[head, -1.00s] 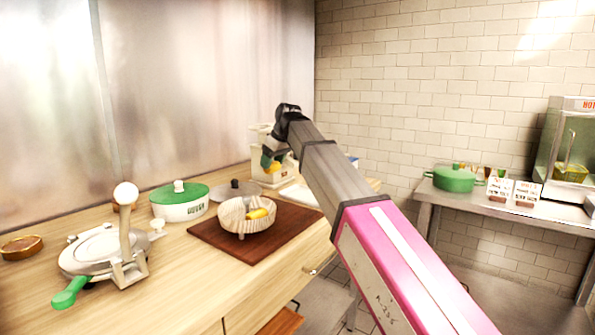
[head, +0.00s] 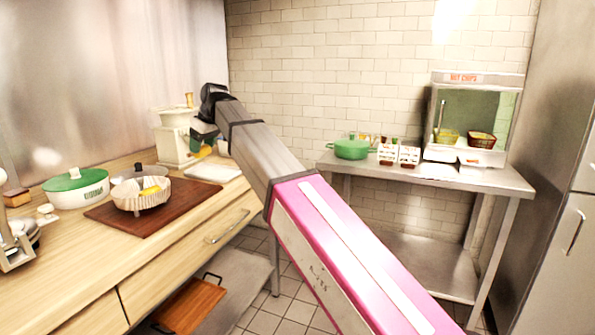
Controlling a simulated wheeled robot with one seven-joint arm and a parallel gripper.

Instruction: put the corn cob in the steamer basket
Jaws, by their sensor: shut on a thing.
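My gripper (head: 205,143) is above the back right part of the wooden counter, in front of a cream appliance. It is shut on a yellow thing (head: 203,153), seemingly the corn cob, mostly hidden by the green fingers. The pale slatted bowl, which looks like the steamer basket (head: 138,204), sits on a brown board to the left of and nearer than my gripper. My gripper is apart from the basket.
The brown board (head: 182,207) has bare room right of the basket. A green-lidded pot (head: 76,190) and a grey lid stand behind and left. The cream appliance (head: 172,140) stands at the back. A steel table (head: 480,182) with a green pot and glass cabinet is at right.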

